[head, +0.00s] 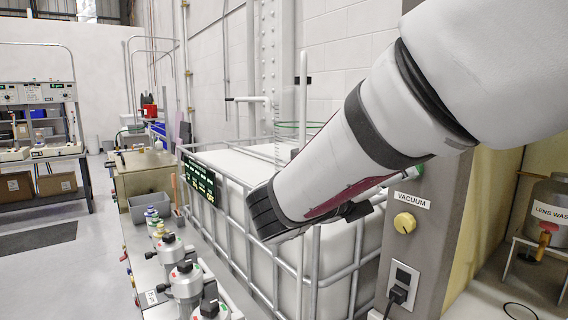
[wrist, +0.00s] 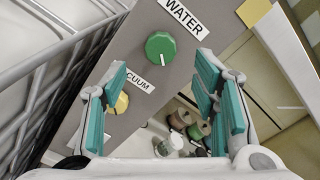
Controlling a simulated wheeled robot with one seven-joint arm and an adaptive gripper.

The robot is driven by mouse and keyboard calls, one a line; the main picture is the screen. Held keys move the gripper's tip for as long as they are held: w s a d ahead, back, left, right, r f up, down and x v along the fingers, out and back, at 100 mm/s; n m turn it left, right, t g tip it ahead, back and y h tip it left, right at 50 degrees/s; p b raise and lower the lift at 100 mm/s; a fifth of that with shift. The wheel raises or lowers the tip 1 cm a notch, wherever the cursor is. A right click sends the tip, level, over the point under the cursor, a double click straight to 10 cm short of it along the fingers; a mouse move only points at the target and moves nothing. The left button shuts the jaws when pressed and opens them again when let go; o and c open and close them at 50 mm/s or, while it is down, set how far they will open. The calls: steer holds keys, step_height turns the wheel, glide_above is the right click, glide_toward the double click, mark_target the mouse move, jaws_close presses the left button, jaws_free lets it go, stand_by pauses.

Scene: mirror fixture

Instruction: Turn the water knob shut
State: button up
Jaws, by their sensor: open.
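The water knob (wrist: 160,47) is round and green, with a white mark pointing down. It sits on a grey panel (wrist: 125,55) under a white WATER label (wrist: 180,16). In the head view my arm hides this knob. My gripper (wrist: 163,74) is open and empty, its teal-padded fingers wide apart at left and right. In the wrist view the knob appears beyond the fingertips, roughly centred between them; I see no contact.
A yellow VACUUM knob (head: 404,222) sits lower on the same panel, above a socket with a black plug (head: 398,294). A white tank in a metal cage (head: 312,225) stands left of the panel. A lens wash vessel (head: 546,208) is at the right.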

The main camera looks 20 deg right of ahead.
steer(key=x, duration=0.6)
steer(key=shift+d+p, duration=0.25)
steer(key=shift+p, duration=0.05)
steer(key=c, duration=1.2)
